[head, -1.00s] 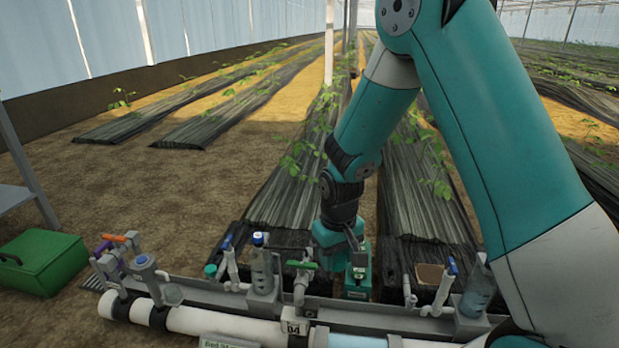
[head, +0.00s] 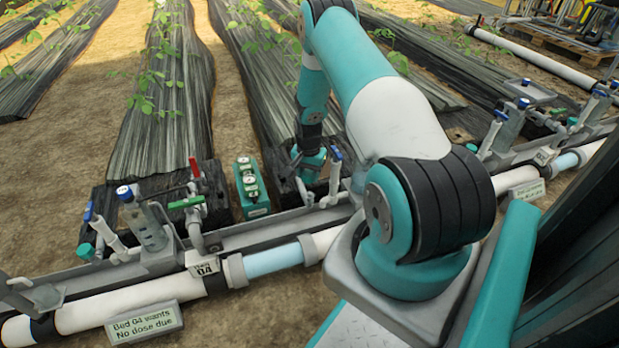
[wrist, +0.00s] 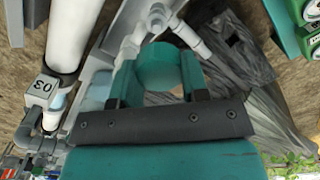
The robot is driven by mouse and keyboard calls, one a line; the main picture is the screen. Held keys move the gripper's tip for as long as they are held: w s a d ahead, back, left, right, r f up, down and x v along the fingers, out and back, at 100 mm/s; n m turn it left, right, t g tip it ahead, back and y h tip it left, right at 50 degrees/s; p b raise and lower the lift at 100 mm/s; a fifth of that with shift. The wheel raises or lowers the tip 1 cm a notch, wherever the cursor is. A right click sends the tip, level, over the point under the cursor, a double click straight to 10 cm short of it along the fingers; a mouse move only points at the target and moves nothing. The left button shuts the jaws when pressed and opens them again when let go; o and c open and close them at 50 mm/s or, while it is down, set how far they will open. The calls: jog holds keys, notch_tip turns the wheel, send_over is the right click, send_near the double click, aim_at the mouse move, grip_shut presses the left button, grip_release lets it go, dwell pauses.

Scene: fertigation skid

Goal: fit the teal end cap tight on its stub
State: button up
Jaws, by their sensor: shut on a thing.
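My gripper (head: 310,168) is low beside the white pipework with a blue-handled valve (head: 336,158), just right of the teal dosing box. In the wrist view its two teal fingers (wrist: 158,85) are shut on the teal end cap (wrist: 160,66), a short round piece. In the head view the cap is hidden by the gripper. A short white stub (head: 304,192) rises from the rail just below my gripper. White pipe fittings (wrist: 158,18) show just beyond the cap in the wrist view. I cannot tell whether cap and stub touch.
The teal dosing box (head: 250,188) with gauges stands close left of my gripper. A red-and-green-handled valve (head: 193,185) and a clear bottle (head: 145,220) stand farther left. The grey rail (head: 270,236) and white main pipe (head: 90,314) run in front. Black-covered beds lie behind.

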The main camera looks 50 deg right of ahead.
jog(key=shift+s+d+f, duration=0.15)
jog(key=shift+d+f, duration=0.15)
jog(key=shift+f, duration=0.05)
jog(key=n+b, duration=0.1)
jog(key=n, duration=0.3)
jog(key=shift+a+f+b, duration=0.1)
jog(key=shift+f+b, duration=0.1)
jog(key=shift+b, duration=0.15)
jog(key=n+b, duration=0.1)
jog(key=n, duration=0.4)
jog(key=shift+w+a+f+b, duration=0.1)
jog(key=shift+w+f+b, duration=0.1)
jog(key=shift+b, duration=0.15)
jog(key=n+b, duration=0.1)
jog(key=n, duration=0.2)
jog(key=n+b, duration=0.1)
jog(key=n, duration=0.3)
jog(key=shift+a+f+b, duration=0.15)
jog(key=shift+b, duration=0.2)
jog(key=n+b, duration=0.1)
jog(key=n, duration=0.2)
jog(key=shift+f, duration=0.1)
jog(key=shift+a+f+n+b, duration=0.1)
jog(key=shift+f+n+b, duration=0.15)
jog(key=shift+n+b, duration=0.3)
jog(key=shift+f+b, duration=0.4)
jog(key=shift+f, duration=0.65)
jog(key=shift+s+f, duration=0.1)
jog(key=shift+f, duration=0.05)
